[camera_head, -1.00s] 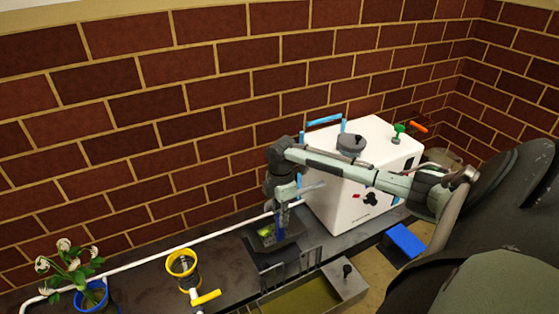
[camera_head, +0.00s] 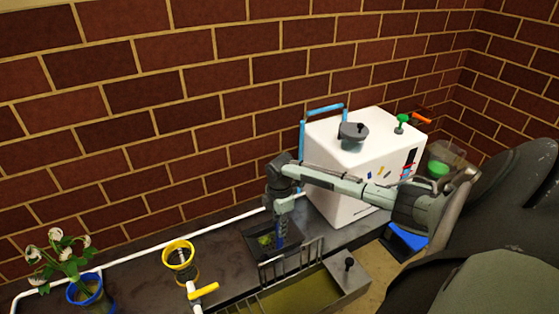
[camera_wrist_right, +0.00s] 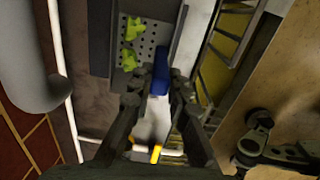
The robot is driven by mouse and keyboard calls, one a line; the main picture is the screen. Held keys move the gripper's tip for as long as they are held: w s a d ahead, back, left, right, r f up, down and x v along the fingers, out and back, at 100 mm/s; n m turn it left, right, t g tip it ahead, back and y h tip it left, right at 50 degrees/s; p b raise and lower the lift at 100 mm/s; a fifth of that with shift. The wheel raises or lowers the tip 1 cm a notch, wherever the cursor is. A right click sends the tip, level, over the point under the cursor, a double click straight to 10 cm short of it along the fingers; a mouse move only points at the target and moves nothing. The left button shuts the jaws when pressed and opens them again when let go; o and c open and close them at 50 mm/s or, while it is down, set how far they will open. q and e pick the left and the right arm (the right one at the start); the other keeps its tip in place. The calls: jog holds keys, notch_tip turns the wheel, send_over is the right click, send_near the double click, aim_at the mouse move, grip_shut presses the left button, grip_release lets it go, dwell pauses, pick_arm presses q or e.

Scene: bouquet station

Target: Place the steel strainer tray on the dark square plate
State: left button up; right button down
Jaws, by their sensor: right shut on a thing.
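The strainer tray (camera_wrist_right: 136,46) shows in the right wrist view as a grey perforated surface with yellow-green pieces on it. My right gripper (camera_wrist_right: 160,80) is shut on its blue handle (camera_wrist_right: 160,74). In the head view my right gripper (camera_head: 281,238) points down, and the tray (camera_head: 263,240) is a small dark shape with green pieces beside it. The dark square plate (camera_head: 254,252) lies on the counter around and under the tray. I cannot tell whether tray and plate touch. My left gripper is not in view.
A white box-shaped machine (camera_head: 345,165) stands right of the tray. A metal rack (camera_head: 290,262) and a basin with yellowish liquid (camera_head: 300,297) lie in front. A yellow-rimmed funnel (camera_head: 178,254) and flowers in a blue pot (camera_head: 85,290) stand left. A white pipe runs along the wall.

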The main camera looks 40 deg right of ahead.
jog(key=shift+f, duration=0.1)
jog(key=c, duration=1.5)
grip_release()
jog(key=shift+o, duration=0.2)
